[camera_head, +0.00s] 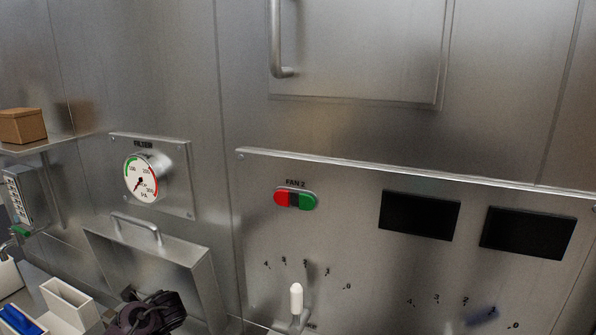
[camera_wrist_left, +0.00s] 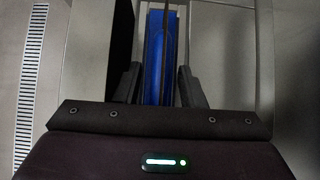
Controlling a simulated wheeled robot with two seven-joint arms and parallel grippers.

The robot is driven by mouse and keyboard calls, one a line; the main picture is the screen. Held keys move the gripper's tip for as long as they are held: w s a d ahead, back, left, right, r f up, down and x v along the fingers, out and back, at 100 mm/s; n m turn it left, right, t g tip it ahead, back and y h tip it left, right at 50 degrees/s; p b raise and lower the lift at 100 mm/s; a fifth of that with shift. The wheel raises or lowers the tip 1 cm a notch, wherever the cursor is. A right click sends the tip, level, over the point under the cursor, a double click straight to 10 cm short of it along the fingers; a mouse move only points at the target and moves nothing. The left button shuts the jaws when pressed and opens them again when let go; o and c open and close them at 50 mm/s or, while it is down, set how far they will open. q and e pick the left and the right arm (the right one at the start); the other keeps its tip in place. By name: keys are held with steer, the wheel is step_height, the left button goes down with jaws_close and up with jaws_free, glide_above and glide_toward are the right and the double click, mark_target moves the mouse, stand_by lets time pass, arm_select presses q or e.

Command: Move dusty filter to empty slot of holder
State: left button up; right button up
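My left gripper (camera_head: 150,310) shows as a dark shape at the bottom edge of the head view, in front of a metal box with a handle (camera_head: 165,262). In the left wrist view, the two dark fingers (camera_wrist_left: 160,85) stand apart. A long blue piece (camera_wrist_left: 160,55) with a thin dark line along it lies in the gap between them, with a narrow space visible on each side. I cannot tell whether it is dusty. A white holder (camera_head: 70,300) with upright compartments is at the lower left; a blue piece (camera_head: 18,320) is in it. My right gripper is not in view.
A filter gauge (camera_head: 141,177) is on the wall above the metal box. To the right is a panel with a red and green fan switch (camera_head: 295,198), a white-tipped lever (camera_head: 297,298) and dark screens (camera_head: 419,214). A brown box (camera_head: 22,126) sits on a shelf at left.

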arm_select(q)
steer(key=shift+r+p, duration=0.1)
steer(key=shift+p, duration=0.2)
stand_by(0.4)
jaws_close()
